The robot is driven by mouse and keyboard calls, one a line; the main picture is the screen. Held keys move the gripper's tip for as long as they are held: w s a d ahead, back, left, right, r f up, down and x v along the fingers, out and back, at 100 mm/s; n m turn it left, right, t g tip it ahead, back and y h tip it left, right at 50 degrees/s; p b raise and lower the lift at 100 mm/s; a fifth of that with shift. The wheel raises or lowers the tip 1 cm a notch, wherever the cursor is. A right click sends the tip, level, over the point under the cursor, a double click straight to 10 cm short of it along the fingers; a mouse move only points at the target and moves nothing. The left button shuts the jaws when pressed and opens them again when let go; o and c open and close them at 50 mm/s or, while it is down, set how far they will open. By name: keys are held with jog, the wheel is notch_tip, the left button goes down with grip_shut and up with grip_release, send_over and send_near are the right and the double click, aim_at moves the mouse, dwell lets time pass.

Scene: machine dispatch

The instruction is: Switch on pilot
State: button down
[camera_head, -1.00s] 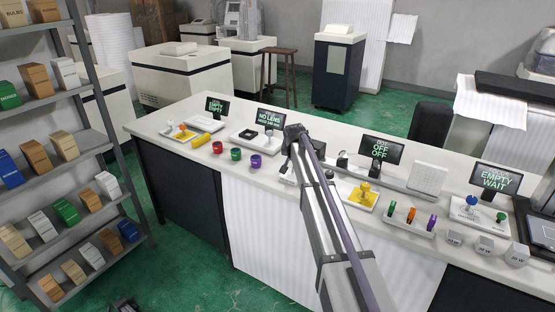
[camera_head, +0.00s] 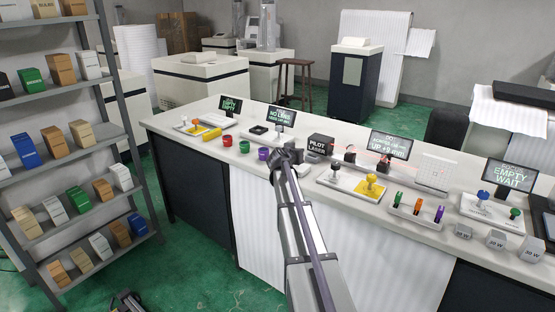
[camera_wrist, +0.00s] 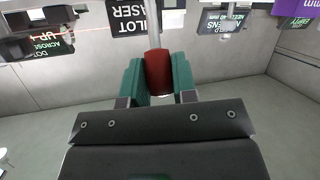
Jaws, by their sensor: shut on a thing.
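The black pilot laser box (camera_head: 320,147) stands on the counter, right of my arm's end; part of its label also shows in the wrist view (camera_wrist: 131,17). In the wrist view my gripper (camera_wrist: 158,78) has green fingers shut on a red knob-like handle (camera_wrist: 158,68) with a grey rod above it. In the head view the gripper and handle are hidden by my arm. A thin red beam (camera_head: 372,152) runs near the dot screen (camera_head: 389,147), which reads "UP +9 mm". A perforated white panel (camera_head: 437,171) stands right of it.
Coloured cups (camera_head: 244,146) stand to the left. A shelf of boxes (camera_head: 75,150) is at far left.

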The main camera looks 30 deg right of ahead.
dwell(0.3)
jog(key=c, duration=0.9)
grip_release()
jog(key=p+v, duration=0.3)
jog(key=v, duration=0.7)
jog(key=shift+s+a, duration=0.25)
jog(key=shift+a, duration=0.1)
